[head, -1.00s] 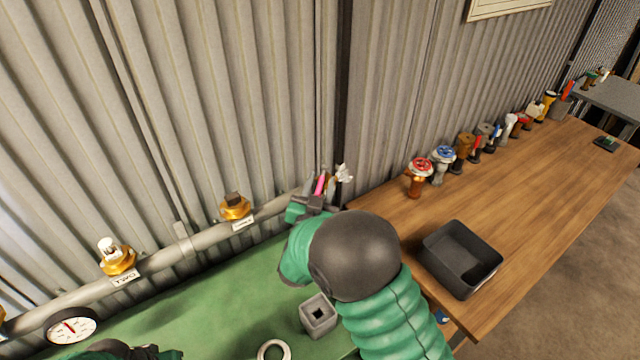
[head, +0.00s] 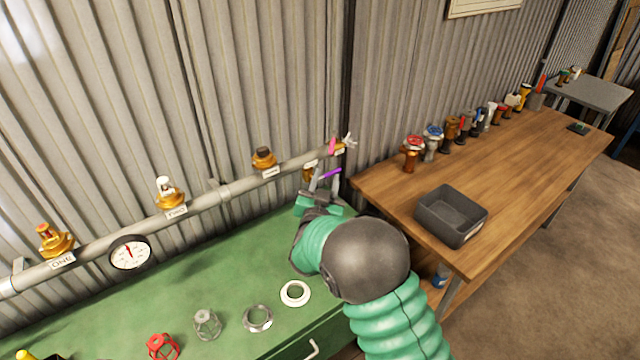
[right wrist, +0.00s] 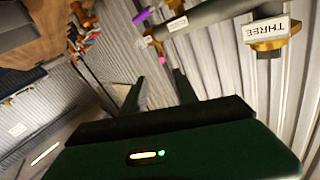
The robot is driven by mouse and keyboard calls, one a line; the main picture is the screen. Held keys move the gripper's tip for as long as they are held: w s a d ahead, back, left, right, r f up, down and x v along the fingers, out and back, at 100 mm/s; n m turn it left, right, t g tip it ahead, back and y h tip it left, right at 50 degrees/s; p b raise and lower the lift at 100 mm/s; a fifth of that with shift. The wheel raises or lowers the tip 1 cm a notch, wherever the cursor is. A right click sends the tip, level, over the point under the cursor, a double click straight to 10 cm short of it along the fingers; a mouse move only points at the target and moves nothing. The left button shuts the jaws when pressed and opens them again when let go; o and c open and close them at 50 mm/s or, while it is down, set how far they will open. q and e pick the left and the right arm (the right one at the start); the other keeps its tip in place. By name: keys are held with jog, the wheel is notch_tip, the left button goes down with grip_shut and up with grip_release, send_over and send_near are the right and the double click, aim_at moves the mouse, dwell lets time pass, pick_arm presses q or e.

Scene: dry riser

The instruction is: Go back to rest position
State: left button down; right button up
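My right gripper (head: 325,183) is at the far right end of the green bench, just below the end of the grey pipe (head: 225,193). In the right wrist view its two dark fingers (right wrist: 158,90) stand apart with nothing between them. A pink piece (head: 332,147) and a purple piece (head: 331,173) show by the pipe's end; the purple one (right wrist: 142,15) also shows beyond the fingers in the wrist view. I cannot tell what they belong to. The brass fitting labelled THREE (right wrist: 268,44) is at upper right there. My left gripper is not in view.
The green bench (head: 215,275) carries a white ring (head: 295,293), a metal ring (head: 257,318), a grey cage (head: 207,323) and a red cage (head: 162,347). A gauge (head: 130,252) hangs on the pipe. The wooden table (head: 500,165) holds a dark bin (head: 451,215) and several valves (head: 432,143).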

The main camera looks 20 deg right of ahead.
jog(key=s+a+f+n+g+y, duration=0.5)
jog(key=s+a+f+y, duration=0.15)
jog(key=s+f, duration=0.2)
jog(key=s+f+n+g+y, duration=0.1)
jog(key=s+g, duration=0.3)
jog(key=s, duration=0.8)
jog(key=s+f+n+g+y, duration=0.1)
jog(key=s+f+g, duration=0.3)
jog(key=s, duration=0.8)
jog(key=shift+d+f+n, duration=0.25)
jog(key=shift+d+n, duration=0.15)
jog(key=shift+n, duration=0.2)
jog(key=shift+d, duration=0.2)
jog(key=shift+a, duration=0.1)
dwell(0.9)
